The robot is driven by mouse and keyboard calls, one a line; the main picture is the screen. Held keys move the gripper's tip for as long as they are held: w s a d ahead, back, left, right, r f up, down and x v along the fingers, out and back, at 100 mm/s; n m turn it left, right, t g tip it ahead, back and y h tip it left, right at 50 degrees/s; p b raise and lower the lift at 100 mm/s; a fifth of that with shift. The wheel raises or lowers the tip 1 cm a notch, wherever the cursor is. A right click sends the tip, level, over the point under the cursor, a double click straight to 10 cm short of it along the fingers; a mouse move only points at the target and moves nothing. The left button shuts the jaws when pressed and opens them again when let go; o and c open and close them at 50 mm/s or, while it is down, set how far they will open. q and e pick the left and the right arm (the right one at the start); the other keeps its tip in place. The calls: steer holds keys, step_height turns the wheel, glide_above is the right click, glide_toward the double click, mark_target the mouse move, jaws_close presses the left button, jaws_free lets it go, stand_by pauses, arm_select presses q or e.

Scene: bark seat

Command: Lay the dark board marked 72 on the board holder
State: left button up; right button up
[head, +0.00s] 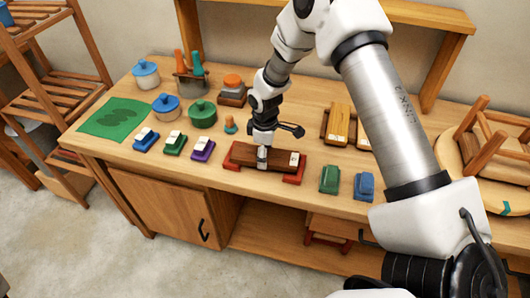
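A dark brown board (280,161) with a small pale label at its right end lies across a red holder (294,178) near the table's front edge. The label is too small to read. My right gripper (262,156) points down at the middle of this board. One grey fingertip shows against the board's front side; the other finger is hidden, so its grip on the board is unclear. I cannot tell whether the board rests fully on the holder. My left gripper is not in view.
Blue, green and purple blocks (203,149) stand left of the holder; a green block (330,179) and a blue block (364,186) stand right. Lighter boards (338,122) lie behind on the right. Lidded pots (202,113) and a green mat (115,119) are on the left.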

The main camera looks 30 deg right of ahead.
steer(key=shift+s+f, duration=0.15)
steer(key=shift+f, duration=0.05)
steer(key=shift+f, duration=0.1)
steer(key=o, duration=1.6)
steer(key=shift+w+d, duration=0.1)
steer(key=shift+w, duration=0.15)
steer(key=shift+s, duration=0.1)
